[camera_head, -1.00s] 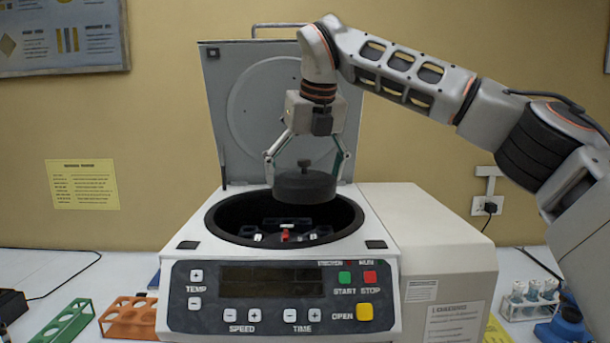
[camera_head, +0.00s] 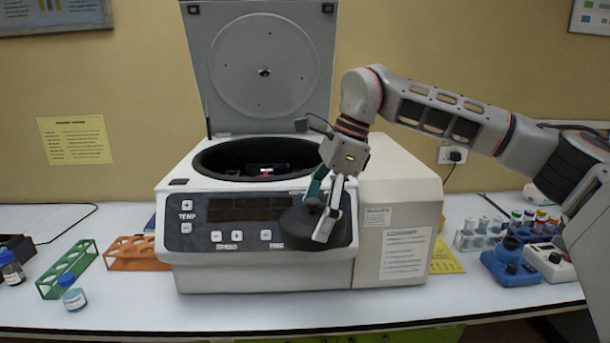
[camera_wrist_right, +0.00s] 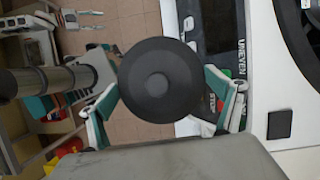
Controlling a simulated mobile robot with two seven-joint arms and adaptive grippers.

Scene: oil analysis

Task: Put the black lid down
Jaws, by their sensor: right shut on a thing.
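The black lid (camera_head: 296,226) is a round dark disc with a small knob in its middle. My right gripper (camera_head: 318,216) is shut on it, with a finger at each side of its rim. The lid is tilted in the head view and hangs in front of the centrifuge's control panel, hiding its right part. In the right wrist view the lid (camera_wrist_right: 160,80) shows its knobbed top between the two fingers. What seems to be my left gripper (camera_wrist_right: 82,20) shows small in that view's upper left; its opening is unclear.
The centrifuge (camera_head: 405,170) stands with its hinged cover (camera_head: 225,75) raised and its bowl open. A green rack (camera_head: 68,268), an orange rack (camera_head: 138,254) and bottles are at left. A vial rack (camera_head: 485,238) and blue device (camera_head: 508,262) are at right. The front table strip (camera_head: 300,312) is clear.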

